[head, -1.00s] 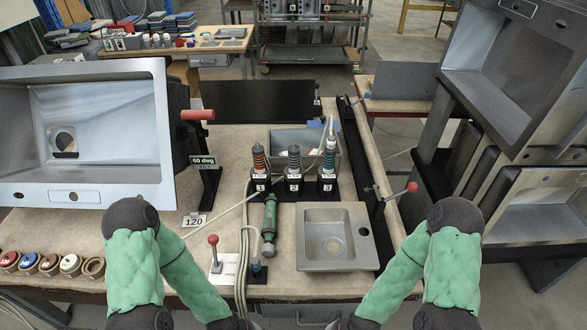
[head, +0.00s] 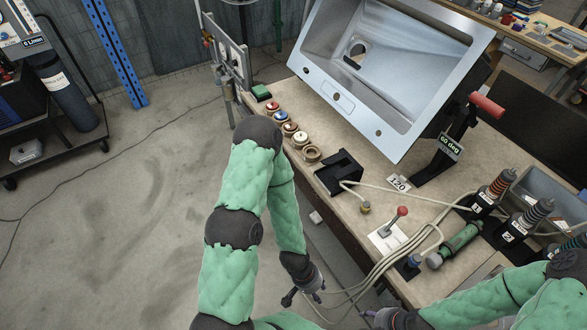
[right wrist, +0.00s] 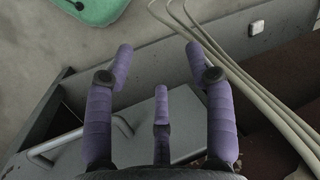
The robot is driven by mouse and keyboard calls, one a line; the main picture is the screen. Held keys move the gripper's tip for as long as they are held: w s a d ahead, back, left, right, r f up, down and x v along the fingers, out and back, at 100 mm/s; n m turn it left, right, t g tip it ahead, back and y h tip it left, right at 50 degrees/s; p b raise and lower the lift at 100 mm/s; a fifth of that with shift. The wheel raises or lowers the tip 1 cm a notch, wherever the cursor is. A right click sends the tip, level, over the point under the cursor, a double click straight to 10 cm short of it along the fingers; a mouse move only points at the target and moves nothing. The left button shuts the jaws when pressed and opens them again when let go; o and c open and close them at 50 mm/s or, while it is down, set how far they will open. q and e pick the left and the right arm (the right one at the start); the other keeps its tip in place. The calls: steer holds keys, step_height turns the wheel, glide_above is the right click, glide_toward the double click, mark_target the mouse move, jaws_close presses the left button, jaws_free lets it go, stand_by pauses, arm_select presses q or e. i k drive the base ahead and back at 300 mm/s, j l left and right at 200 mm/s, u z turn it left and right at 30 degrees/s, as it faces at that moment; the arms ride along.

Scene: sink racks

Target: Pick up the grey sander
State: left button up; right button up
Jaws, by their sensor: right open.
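I cannot make out a clearly grey sander. A green hand tool with a grey end (head: 455,245) lies on the bench at the right in the head view. Upright tools stand in black holders behind it, among them one labelled 1 (head: 494,190) and one labelled 2 (head: 527,219). My left gripper (head: 304,298) is open and empty, low in front of the bench edge. My right gripper (head: 372,316) is partly cut off at the bottom of the head view. In the right wrist view its purple fingers (right wrist: 159,50) are spread with nothing between them.
A large steel sink (head: 385,65) stands tilted on the bench (head: 370,235). A red-knobbed lever (head: 401,212), a black holder (head: 340,172) and several round pieces (head: 302,138) are near the front edge. Pale cables (head: 395,264) hang over it near my grippers. Floor at left is open.

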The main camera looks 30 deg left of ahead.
mark_target(523, 225)
steer(key=u, duration=0.55)
steer(key=z, duration=1.5)
steer(key=j+u, duration=0.2)
steer(key=j, duration=0.2)
